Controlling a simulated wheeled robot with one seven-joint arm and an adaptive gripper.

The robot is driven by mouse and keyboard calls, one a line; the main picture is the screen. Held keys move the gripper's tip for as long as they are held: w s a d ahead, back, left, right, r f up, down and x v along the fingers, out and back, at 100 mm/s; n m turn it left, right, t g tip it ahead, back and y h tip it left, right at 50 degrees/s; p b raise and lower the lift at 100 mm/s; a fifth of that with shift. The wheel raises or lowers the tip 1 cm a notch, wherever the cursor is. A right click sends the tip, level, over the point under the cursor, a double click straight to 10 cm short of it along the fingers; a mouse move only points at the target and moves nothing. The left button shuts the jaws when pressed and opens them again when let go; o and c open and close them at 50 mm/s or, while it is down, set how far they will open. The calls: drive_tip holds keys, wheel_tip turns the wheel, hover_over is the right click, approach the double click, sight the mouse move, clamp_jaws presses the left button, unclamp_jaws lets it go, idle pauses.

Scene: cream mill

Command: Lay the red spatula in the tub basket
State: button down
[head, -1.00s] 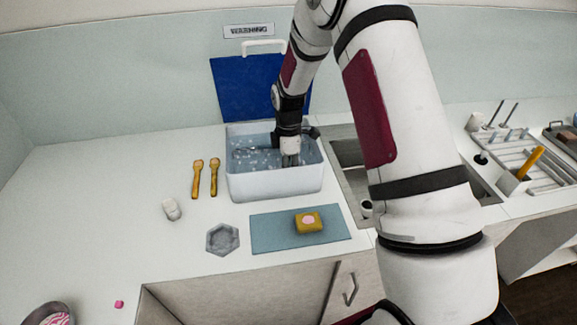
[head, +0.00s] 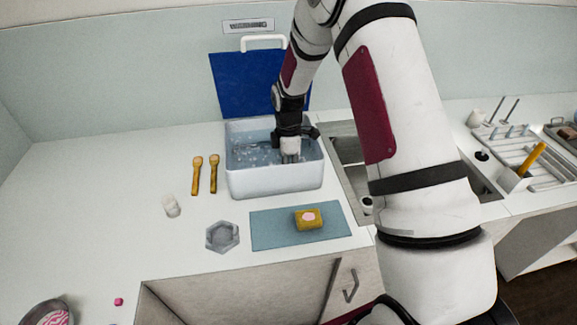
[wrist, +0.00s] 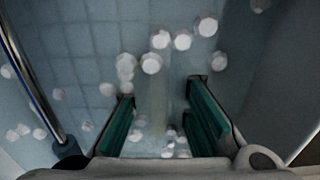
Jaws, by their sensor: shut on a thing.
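The white tub (head: 275,183) stands at the middle of the counter, holding bluish water with pale foam blobs. My gripper (head: 290,158) points down inside the tub. In the wrist view its two teal fingers (wrist: 161,88) stand apart over the water, with a faint pale strip (wrist: 158,105) between them; the fingers are shut on this, and its shape is hard to make out. I see no red spatula in either view. I cannot make out a separate basket in the tub. A grey rod (wrist: 28,75) with a dark end slants at the left of the wrist view.
A blue board (head: 240,90) stands behind the tub. Two wooden spoons (head: 205,175) lie left of it. A blue mat (head: 270,236) with a yellow sponge (head: 308,218) and a grey hexagonal dish (head: 222,237) lie in front. A sink (head: 348,150) is at right. The left counter is mostly clear.

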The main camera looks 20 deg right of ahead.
drive_tip(key=shift+f, duration=0.1)
idle(0.3)
drive_tip(key=c, duration=1.5)
unclamp_jaws()
drive_tip(key=shift+o, duration=0.4)
drive_tip(key=o, duration=0.4)
drive_tip(key=shift+o, duration=0.2)
drive_tip(key=shift+r, duration=1.55)
drive_tip(key=shift+r, duration=0.1)
drive_tip(key=shift+r+p, duration=0.45)
drive_tip(key=shift+r, duration=0.9)
